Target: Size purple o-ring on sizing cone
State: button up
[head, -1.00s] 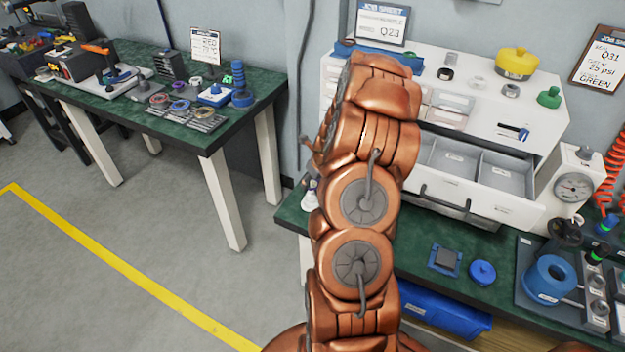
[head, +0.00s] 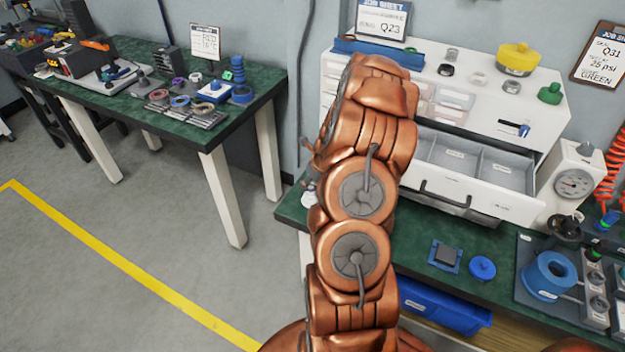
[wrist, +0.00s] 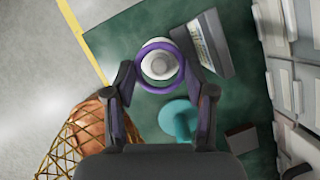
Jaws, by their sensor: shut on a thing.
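The purple o-ring (wrist: 159,42) is in the wrist view, held between the two fingertips of my gripper (wrist: 158,70). A pale grey, round-topped piece (wrist: 160,64), which looks like the sizing cone seen from above, shows through the ring's opening. I cannot tell whether the ring is around it or above it. In the head view my copper arm hides the gripper and the ring. A small pale piece (head: 309,198) shows at the green bench's left end, just beside the arm.
In the wrist view a teal round object (wrist: 180,117) stands close to the right finger, with a lettered plate (wrist: 210,45) to the upper right. A white drawer cabinet (head: 450,75) with an open drawer (head: 470,165) stands right of the arm.

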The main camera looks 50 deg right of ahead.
jog(key=shift+f+b, duration=0.3)
jog(key=shift+f, duration=2)
jog(key=o, duration=0.8)
notch_tip(320, 180, up, 9)
jog(key=p, duration=0.8)
